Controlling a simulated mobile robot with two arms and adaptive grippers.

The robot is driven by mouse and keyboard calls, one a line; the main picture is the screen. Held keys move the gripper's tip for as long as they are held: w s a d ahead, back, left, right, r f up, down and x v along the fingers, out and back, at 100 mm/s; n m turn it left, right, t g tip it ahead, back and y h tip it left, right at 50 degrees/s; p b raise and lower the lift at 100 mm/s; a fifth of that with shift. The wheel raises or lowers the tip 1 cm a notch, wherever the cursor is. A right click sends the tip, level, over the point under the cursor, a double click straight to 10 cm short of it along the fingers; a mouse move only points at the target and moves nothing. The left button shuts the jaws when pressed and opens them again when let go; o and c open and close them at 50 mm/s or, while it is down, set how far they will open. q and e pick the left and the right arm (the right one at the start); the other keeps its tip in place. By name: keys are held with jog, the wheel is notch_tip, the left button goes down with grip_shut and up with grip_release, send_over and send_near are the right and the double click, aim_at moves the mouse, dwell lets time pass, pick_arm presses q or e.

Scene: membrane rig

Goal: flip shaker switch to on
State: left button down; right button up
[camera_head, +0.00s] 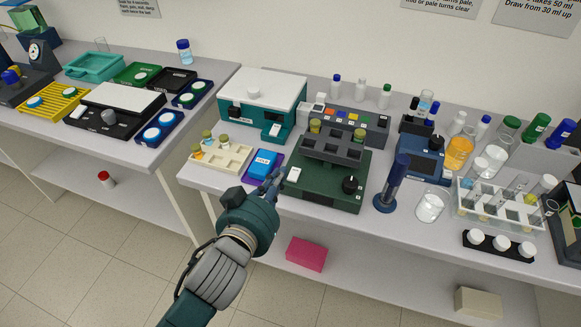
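The shaker (326,182) has a dark green base with a grey tube rack (332,148) on top. A black knob (350,185) is on the right of its front. A small white rocker switch (294,174) is on the left of its front; its position is too small to tell. My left gripper (275,180) points at the shaker's front left corner, just left of the switch and close to it. Its fingers look close together, but whether they are shut is unclear. Nothing shows between them. My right gripper is not in view.
A blue box (263,164) on a purple tray lies just left of the fingers. A cream rack (222,155) stands further left. A teal machine with a white lid (262,90) is behind. A blue upright holder (391,185) stands right of the shaker.

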pick_arm(q)
jog(key=p, duration=0.2)
send_over(291, 176)
jog(key=shift+w+f, duration=0.2)
jog(key=shift+f, duration=0.7)
notch_tip(291, 176, down, 3)
jog(key=shift+s+f, duration=0.1)
jog(key=shift+s, duration=0.05)
jog(key=shift+s+f, duration=0.1)
jog(key=shift+f, duration=0.4)
